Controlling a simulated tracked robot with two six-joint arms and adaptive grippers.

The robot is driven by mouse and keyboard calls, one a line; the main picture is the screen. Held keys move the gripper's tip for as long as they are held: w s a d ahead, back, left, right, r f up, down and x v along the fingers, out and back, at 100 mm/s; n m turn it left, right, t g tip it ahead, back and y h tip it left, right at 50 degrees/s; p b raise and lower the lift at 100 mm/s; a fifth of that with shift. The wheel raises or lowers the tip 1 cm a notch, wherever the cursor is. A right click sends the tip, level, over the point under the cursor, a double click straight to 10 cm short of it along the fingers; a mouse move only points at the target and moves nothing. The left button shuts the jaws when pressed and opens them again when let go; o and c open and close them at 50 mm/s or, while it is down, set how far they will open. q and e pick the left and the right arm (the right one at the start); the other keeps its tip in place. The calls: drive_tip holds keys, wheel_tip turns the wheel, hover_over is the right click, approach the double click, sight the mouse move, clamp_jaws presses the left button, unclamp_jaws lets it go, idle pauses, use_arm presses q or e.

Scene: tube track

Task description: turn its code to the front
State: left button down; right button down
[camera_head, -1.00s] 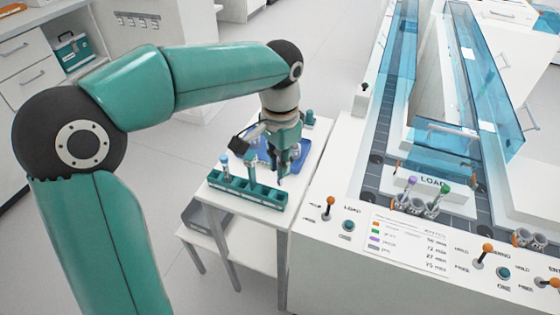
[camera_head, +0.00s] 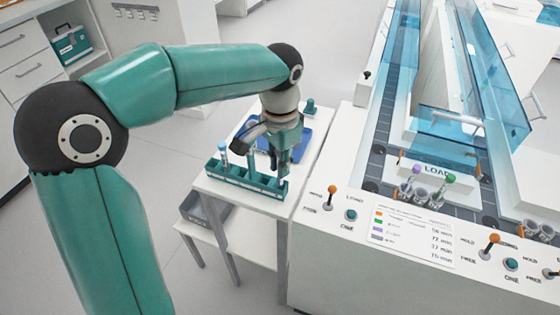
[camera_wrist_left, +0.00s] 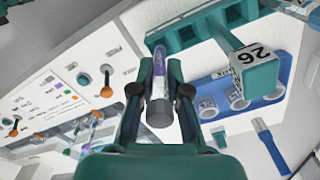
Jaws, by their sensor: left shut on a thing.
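My left gripper (camera_head: 281,172) is above the right part of the green rack (camera_head: 240,181), pointing down. In the left wrist view its two fingers (camera_wrist_left: 160,92) are shut around a tube with a dark grey cap (camera_wrist_left: 160,114). The cap faces the wrist camera. Purple and a pale patch show on the tube's body (camera_wrist_left: 158,64), but I cannot read a code there. The fingers hide part of its sides. In the head view the tube is mostly hidden by the gripper. My right gripper is not in view.
A blue-capped tube (camera_head: 223,154) stands at the rack's left end. A teal block marked 26 (camera_wrist_left: 254,68) rises by the rack. A blue tray (camera_head: 289,138) lies behind. The white machine (camera_head: 330,250) with tubes in its LOAD area (camera_head: 430,190) stands right.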

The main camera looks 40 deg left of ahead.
sight(281, 184)
use_arm(q)
drive_tip(key=shift+f+b, duration=0.85)
drive_tip(key=shift+f, duration=0.55)
drive_tip(key=n, duration=0.4)
drive_tip(key=shift+n, duration=0.4)
drive_tip(key=n, duration=0.6)
drive_tip(key=shift+p, duration=0.3)
drive_tip(key=n, duration=0.9)
drive_tip(key=shift+d, duration=0.1)
drive_tip(key=shift+f, duration=0.15)
